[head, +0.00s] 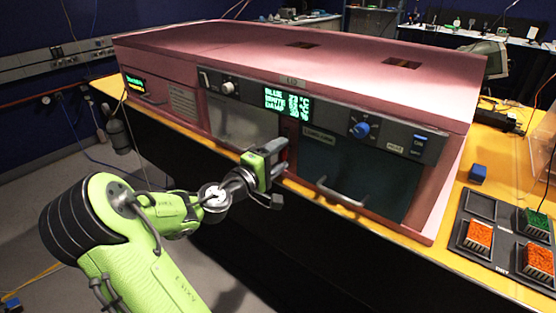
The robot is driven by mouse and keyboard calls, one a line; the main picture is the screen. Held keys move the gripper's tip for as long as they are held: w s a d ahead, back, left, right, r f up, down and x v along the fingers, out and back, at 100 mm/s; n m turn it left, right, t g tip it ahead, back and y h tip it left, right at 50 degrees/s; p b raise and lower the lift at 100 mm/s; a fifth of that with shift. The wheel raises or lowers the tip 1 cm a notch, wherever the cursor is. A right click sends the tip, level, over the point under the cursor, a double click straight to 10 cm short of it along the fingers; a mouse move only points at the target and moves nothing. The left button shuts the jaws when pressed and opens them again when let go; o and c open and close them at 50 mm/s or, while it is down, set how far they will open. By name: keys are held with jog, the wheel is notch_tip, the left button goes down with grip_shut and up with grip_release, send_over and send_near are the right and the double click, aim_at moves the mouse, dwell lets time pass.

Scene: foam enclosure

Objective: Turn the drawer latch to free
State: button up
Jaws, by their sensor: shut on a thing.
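The pink enclosure (215,48) stands on a yellow-edged bench, with a dark control strip and front panels facing me. My green gripper (279,155) is at its front, between the left grey panel (240,123) and the dark right panel (350,172) with a bar handle (339,194). Its jaws are shut on a small part at the front face, which I take to be the drawer latch. The fingers hide most of that part, so I cannot tell which way it is turned.
A blue knob (361,130), a white knob (228,87) and a lit green display (287,102) sit on the control strip. Floor is open in front.

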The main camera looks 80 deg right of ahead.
jog(key=shift+f, duration=0.1)
dwell(0.4)
jog(key=o, duration=1.1)
jog(key=shift+c, duration=0.2)
jog(key=p+v, duration=0.2)
jog(key=v, duration=1.4)
jog(key=shift+p, duration=0.3)
jog(key=shift+d, duration=0.1)
